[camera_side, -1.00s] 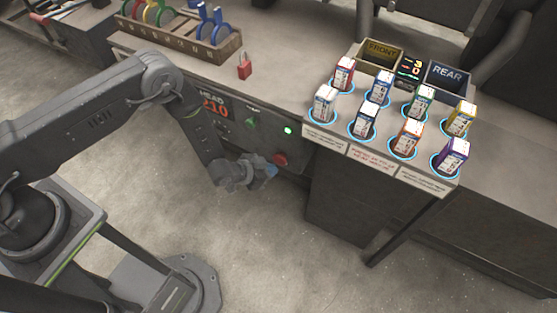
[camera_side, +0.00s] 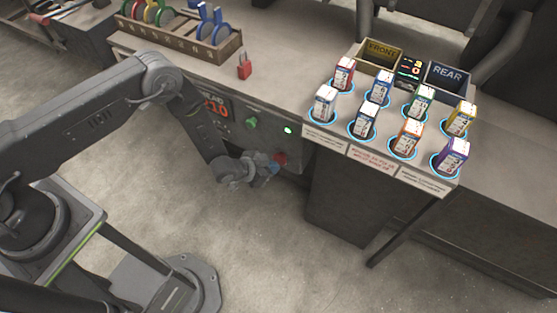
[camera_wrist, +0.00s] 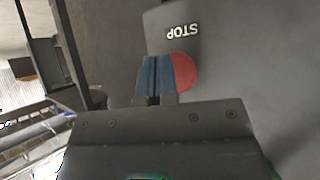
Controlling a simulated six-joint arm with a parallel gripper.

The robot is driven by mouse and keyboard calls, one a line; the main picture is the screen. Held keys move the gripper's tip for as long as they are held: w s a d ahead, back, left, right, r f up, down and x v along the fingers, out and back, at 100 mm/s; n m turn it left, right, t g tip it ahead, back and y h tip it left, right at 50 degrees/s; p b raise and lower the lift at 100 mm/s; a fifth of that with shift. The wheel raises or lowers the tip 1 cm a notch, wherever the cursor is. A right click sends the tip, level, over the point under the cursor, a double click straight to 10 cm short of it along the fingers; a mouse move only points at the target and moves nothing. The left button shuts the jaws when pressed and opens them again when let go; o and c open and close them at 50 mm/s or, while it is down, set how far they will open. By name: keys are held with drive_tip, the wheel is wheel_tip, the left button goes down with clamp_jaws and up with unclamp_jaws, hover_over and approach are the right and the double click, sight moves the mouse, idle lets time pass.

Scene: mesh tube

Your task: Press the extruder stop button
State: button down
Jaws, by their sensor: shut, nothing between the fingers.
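The red stop button (camera_side: 281,159) sits low on the dark control panel on the bench front. In the wrist view the red button (camera_wrist: 185,71) shows beside the word STOP, which appears upside down. My gripper (camera_side: 271,168) is shut and empty, its blue fingertips just in front of the button and slightly to its left in the side view. In the wrist view the blue fingertips (camera_wrist: 155,75) overlap the left part of the button and hide it. I cannot tell whether they touch it.
A green button (camera_side: 251,123) and a lit green lamp (camera_side: 288,130) sit above on the panel, near the red number display (camera_side: 215,107). A red padlock (camera_side: 244,66) stands on the bench top. Several small boxes stand in ringed spots at right. The floor in front is clear.

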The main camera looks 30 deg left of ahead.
drive_tip(key=shift+w, duration=0.8)
idle(0.7)
drive_tip(key=shift+s, duration=1.3)
drive_tip(key=shift+s, duration=2.5)
drive_tip(key=shift+r, duration=0.1)
